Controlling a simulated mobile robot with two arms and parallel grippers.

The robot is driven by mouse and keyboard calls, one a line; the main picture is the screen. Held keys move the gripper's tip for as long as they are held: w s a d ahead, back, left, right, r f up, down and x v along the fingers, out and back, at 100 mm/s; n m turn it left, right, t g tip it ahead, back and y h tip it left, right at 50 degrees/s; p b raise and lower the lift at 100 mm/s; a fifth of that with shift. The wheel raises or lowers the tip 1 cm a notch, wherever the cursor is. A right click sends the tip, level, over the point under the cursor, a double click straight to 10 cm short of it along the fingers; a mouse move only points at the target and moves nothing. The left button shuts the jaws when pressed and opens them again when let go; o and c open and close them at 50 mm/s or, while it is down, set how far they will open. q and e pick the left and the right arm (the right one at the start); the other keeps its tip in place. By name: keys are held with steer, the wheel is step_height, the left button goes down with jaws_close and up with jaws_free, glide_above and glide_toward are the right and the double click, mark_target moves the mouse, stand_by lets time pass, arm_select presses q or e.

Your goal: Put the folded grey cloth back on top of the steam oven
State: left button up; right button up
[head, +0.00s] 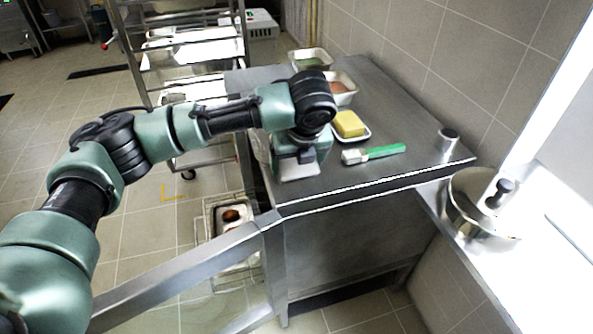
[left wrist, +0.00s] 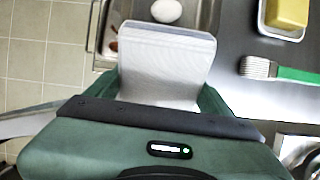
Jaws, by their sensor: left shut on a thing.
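My left gripper (head: 297,165) is shut on the folded grey cloth, pointing down over the left part of a steel top. In the left wrist view the pale grey cloth (left wrist: 168,65) sticks out from between the green fingers, flat and folded. In the head view a pale patch of the cloth (head: 298,172) shows below the gripper. I cannot tell whether it touches the steel surface. No thing in view is clearly a steam oven. My right gripper is not in view.
On the steel top (head: 385,120) stand a yellow block on a white dish (head: 350,125), a green-handled brush (head: 375,153), two food trays (head: 310,60) and a small steel cup (head: 449,140). A pot (head: 478,205) stands at right. A rack trolley (head: 190,60) stands behind.

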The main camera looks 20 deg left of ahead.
mark_target(298, 168)
arm_select(q)
steer(key=shift+f, duration=1.6)
steer(key=o, duration=1.4)
steer(key=shift+c, duration=0.2)
steer(key=v, duration=1.2)
